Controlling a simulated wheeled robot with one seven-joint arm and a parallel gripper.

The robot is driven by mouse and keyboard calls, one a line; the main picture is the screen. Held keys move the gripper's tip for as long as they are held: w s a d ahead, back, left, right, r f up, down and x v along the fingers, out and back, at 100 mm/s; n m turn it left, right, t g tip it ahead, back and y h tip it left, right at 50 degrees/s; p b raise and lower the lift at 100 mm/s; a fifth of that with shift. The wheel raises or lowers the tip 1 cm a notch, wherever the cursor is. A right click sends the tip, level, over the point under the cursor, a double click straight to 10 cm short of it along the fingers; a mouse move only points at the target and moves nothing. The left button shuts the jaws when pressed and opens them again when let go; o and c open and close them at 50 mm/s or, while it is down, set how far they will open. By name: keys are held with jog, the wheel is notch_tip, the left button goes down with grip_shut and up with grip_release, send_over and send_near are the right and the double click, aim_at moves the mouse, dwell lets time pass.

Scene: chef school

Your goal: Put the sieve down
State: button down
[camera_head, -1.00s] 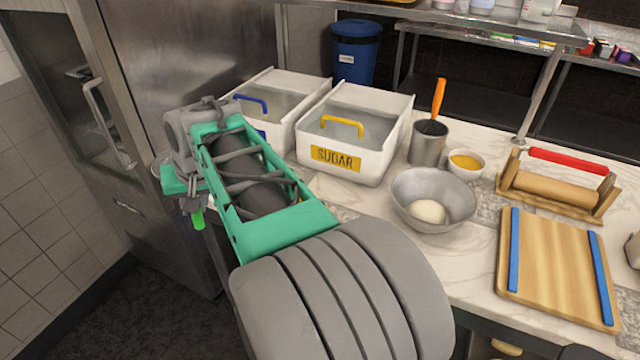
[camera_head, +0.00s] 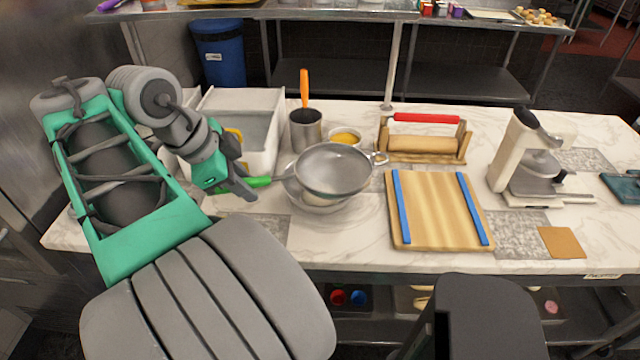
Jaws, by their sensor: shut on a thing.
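The sieve (camera_head: 335,170) has a round grey mesh bowl, a green handle (camera_head: 257,182) and a small metal loop at its right end. My gripper (camera_head: 248,188) is shut on the green handle from the left. The sieve is held out to the right, over the metal bowl (camera_head: 318,206) on the marble counter. It hides most of that bowl and what lies in it. I cannot tell whether sieve and bowl touch.
Behind stand the white bins (camera_head: 262,122), a metal cup (camera_head: 305,130) with an orange-handled tool and a small yellow-filled bowl (camera_head: 345,136). Right are a rolling-pin stand (camera_head: 425,142), a cutting board (camera_head: 438,210) and a stand mixer (camera_head: 530,165). Bare marble (camera_head: 340,245) shows in front of the bowl.

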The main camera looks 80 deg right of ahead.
jog(key=shift+s+d+f, duration=0.1)
jog(key=shift+s+d, duration=0.5)
jog(key=shift+s, duration=0.15)
jog(key=shift+w+d+f+p, duration=0.2)
jog(key=shift+w+d+f, duration=0.9)
jog(key=shift+d+f, duration=1)
jog(key=shift+w+d+f+p, duration=0.15)
jog(key=shift+w+d+f, duration=0.95)
jog(key=shift+d+f, duration=1)
jog(key=shift+w+d+f+p, duration=0.2)
jog(key=shift+w+d+f, duration=1.15)
jog(key=shift+f, duration=1.2)
jog(key=shift+s+d+f+b, duration=0.25)
jog(key=shift+b, duration=0.1)
jog(key=shift+r, duration=0.1)
jog(key=c, duration=1.3)
grip_release()
jog(key=shift+o, duration=0.2)
